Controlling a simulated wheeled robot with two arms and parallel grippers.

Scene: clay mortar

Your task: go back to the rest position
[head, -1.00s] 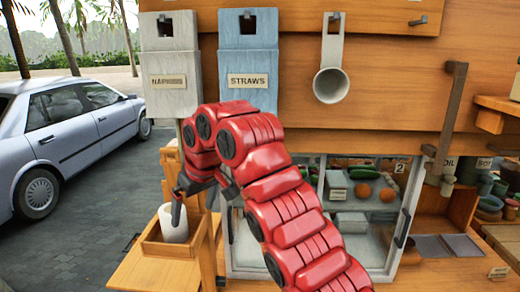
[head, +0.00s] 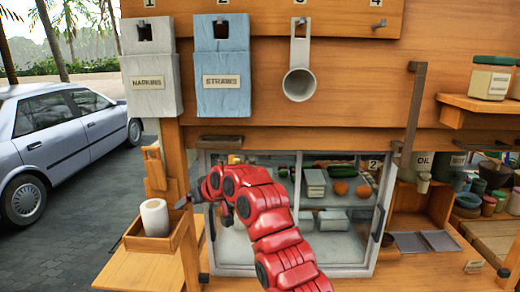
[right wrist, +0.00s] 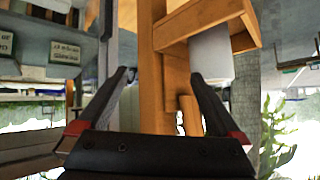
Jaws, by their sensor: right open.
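My right gripper (head: 186,204) is at the left end of my red arm, beside the small wooden box (head: 134,240), and appears apart from it. In the right wrist view its two dark fingers (right wrist: 160,88) stand wide apart with nothing held between them. A white cylinder (head: 155,217) stands upright in the wooden box; it also shows in the right wrist view (right wrist: 210,52). My left gripper is not in view.
A glass-fronted case (head: 290,255) with food stands behind my arm. The napkins holder (head: 150,95), straws holder (head: 222,100) and a white scoop (head: 299,84) hang on the wooden wall. Shelves with jars (head: 490,77) are at right. A car (head: 75,130) stands at left.

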